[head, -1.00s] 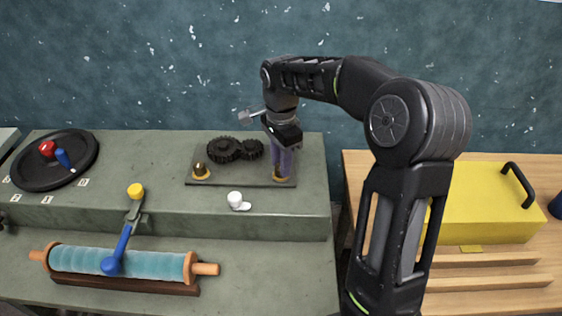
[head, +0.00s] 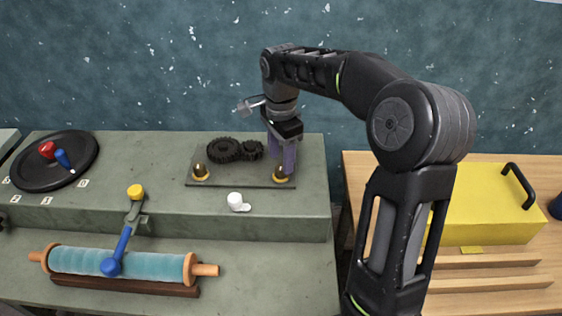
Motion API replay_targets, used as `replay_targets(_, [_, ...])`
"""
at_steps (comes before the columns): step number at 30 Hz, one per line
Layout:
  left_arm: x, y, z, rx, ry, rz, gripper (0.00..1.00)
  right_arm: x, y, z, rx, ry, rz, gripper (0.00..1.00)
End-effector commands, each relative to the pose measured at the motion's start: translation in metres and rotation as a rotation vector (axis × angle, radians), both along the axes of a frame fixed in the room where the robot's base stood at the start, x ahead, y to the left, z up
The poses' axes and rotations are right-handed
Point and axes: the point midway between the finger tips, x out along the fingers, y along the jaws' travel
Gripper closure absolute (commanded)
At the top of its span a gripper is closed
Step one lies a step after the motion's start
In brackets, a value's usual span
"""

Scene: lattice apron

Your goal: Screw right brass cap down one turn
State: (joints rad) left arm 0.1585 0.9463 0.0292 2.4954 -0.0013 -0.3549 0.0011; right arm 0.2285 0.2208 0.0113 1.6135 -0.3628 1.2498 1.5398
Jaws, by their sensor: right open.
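The right brass cap (head: 280,174) stands upright at the front right corner of a dark plate (head: 240,183). A matching left brass cap (head: 200,172) stands at the plate's front left. Two dark gears (head: 224,150) lie behind them on the plate. My right gripper (head: 284,160) points down just above and behind the right cap, with its purple-grey fingers open. From this angle I cannot tell whether a finger touches the cap. My left gripper is not in view.
A white knob (head: 236,201) sits in front of the plate. A yellow box (head: 484,205) stands on the wooden table at right.

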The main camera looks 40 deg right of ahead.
Motion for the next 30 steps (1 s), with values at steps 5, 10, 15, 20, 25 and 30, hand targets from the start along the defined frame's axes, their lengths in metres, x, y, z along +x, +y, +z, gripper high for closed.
replay_targets(5, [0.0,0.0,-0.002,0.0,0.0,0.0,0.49,0.001,0.0,0.031,-0.001,-0.005,0.001,0.49])
replay_targets(10, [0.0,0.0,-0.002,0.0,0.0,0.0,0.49,0.001,0.0,0.05,-0.001,-0.002,0.001,0.49])
replay_targets(15, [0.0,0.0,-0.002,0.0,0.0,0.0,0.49,0.0,0.0,0.054,-0.001,-0.001,0.0,0.49])
replay_targets(20, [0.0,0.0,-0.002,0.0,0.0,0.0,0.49,0.0,0.0,0.054,-0.001,-0.001,0.0,0.49])
replay_targets(25, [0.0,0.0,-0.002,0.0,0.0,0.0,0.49,0.0,0.0,0.054,-0.001,-0.001,0.0,0.49])
replay_targets(30, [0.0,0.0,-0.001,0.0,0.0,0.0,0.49,0.0,0.0,0.054,-0.001,-0.001,0.0,0.49])
